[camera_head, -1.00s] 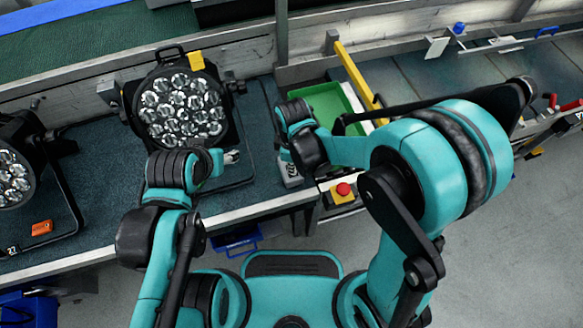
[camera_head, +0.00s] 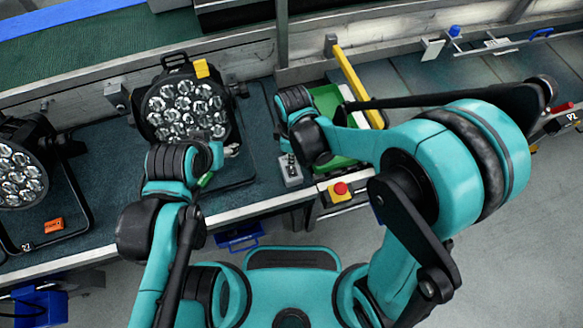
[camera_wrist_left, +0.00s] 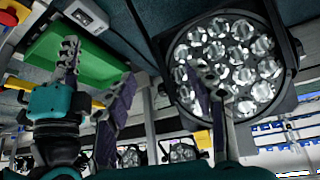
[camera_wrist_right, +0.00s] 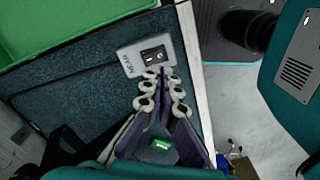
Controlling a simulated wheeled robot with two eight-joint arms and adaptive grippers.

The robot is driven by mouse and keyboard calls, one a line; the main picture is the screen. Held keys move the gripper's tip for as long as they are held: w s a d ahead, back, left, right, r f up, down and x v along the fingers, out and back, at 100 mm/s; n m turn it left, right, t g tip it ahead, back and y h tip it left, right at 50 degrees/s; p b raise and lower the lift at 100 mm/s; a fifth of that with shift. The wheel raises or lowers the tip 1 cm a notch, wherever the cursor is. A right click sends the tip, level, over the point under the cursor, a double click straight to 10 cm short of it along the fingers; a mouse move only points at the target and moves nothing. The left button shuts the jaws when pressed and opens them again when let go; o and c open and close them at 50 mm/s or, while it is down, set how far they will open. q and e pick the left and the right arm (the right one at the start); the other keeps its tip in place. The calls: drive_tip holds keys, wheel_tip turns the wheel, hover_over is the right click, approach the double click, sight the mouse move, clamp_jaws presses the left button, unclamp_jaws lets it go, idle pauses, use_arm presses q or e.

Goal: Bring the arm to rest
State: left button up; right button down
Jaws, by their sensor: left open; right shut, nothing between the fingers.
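My right gripper (camera_wrist_right: 162,78) is shut and empty. Its fingertips are just beside a small grey switch box (camera_wrist_right: 145,57) with a black rocker in the right wrist view. That switch box (camera_head: 290,171) lies on the bench in the head view, below my right wrist, which hides most of the gripper. My left gripper (camera_wrist_left: 163,90) is open and empty. In the left wrist view one finger overlaps the lit face of a black par can (camera_wrist_left: 228,62). The same par can (camera_head: 186,108) stands on the bench beyond my left wrist in the head view.
A second par can (camera_head: 18,170) stands at far left with an orange tag (camera_head: 53,225) near it. A green tray (camera_head: 328,98) lies behind my right wrist, beside a yellow bar (camera_head: 358,85). A red emergency button (camera_head: 341,188) is at the bench's front edge.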

idle(0.3)
drive_tip(key=s+d+r+m+t, duration=0.2)
drive_tip(key=d+r+m+t, duration=0.1)
drive_tip(key=d+r+m, duration=0.4)
drive_tip(key=s+d+r+m+t, duration=0.3)
drive_tip(key=d+r+m, duration=0.4)
drive_tip(key=d, duration=0.3)
drive_tip(key=shift+d+r+m+t, duration=0.2)
drive_tip(key=shift+d+m+t, duration=0.25)
drive_tip(key=shift+m, duration=0.35)
drive_tip(key=shift+s, duration=0.1)
